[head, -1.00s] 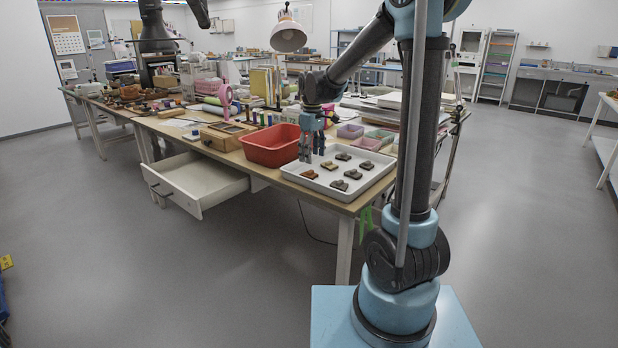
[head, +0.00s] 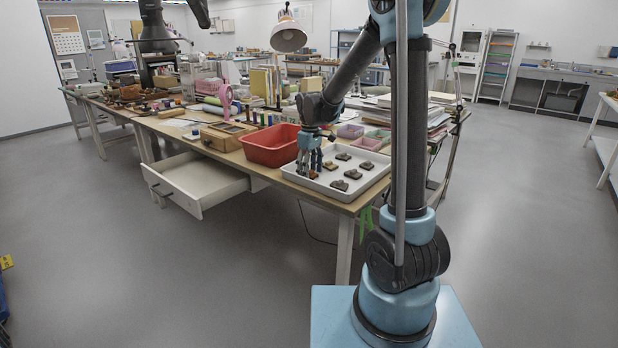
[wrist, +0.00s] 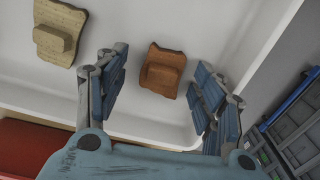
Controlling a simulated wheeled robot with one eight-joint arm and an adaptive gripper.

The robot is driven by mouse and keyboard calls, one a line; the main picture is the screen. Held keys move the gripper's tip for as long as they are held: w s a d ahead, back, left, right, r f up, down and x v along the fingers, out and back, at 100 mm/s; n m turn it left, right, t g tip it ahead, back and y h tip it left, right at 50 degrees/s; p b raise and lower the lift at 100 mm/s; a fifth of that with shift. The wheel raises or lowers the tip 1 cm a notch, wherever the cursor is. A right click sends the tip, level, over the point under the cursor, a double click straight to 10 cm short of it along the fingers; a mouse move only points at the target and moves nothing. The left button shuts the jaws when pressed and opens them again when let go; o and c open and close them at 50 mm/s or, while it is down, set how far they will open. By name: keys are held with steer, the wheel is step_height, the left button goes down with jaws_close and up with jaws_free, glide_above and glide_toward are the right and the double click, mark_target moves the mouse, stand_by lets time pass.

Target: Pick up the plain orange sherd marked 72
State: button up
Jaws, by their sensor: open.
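The orange-brown sherd (wrist: 162,72) lies on the white tray near its wall, with a raised block on it; no number is readable. In the wrist view it sits between the two open blue fingers of my gripper (wrist: 160,98), a little beyond their tips and apart from them. In the head view my gripper (head: 309,170) points down over the left part of the tray, and the orange sherd (head: 313,174) is mostly hidden behind the fingers.
The white tray (head: 340,194) also holds several other sherds, among them a tan one (wrist: 58,32) left of the orange one. A red bin (head: 270,146) stands beside the tray at left. An open drawer (head: 198,185) juts out below the table.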

steer(key=c, duration=1.1)
